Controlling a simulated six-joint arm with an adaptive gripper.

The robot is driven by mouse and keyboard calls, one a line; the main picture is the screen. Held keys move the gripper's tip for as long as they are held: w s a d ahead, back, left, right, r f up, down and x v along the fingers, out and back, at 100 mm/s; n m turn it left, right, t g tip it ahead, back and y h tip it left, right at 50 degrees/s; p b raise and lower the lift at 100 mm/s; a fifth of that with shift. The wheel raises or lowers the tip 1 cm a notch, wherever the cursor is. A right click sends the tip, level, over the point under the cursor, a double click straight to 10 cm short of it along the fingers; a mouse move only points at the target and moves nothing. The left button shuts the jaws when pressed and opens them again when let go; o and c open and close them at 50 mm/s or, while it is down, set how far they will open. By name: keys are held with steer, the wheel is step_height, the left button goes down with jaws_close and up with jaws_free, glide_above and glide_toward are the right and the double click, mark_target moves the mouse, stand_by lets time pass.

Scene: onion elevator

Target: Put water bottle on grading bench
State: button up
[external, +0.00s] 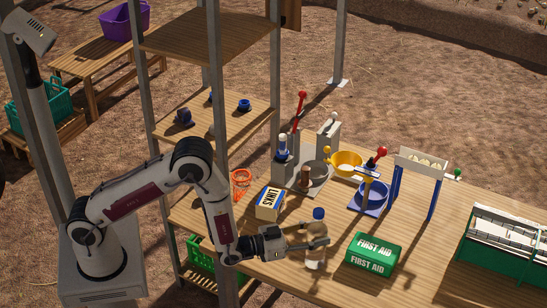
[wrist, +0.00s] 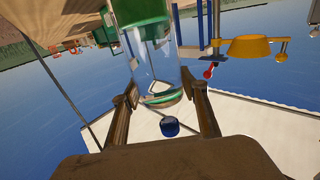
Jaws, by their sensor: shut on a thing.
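The clear water bottle (external: 315,259) with a blue cap is upright over the front part of the wooden bench (external: 340,287). My gripper (external: 322,243) reaches it from the left, and its fingers are shut around the bottle's middle. In the wrist view the scene appears upside down, with the bottle (wrist: 155,66) between the two fingers (wrist: 160,92) and its blue cap (wrist: 168,126) below them. I cannot tell whether the bottle's base touches the bench.
A green first aid box (external: 373,251) lies close right of the bottle. A LINKS box (external: 269,204) stands behind-left. Scales, bowls and a blue stand (external: 374,195) fill the bench's back. A slatted green machine (external: 508,235) is at far right.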

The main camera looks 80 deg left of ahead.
steer(key=o, duration=1.6)
steer(key=shift+f, duration=0.15)
steer(key=shift+s, duration=0.1)
steer(key=shift+s, duration=5.9)
steer(key=shift+r, duration=0.2)
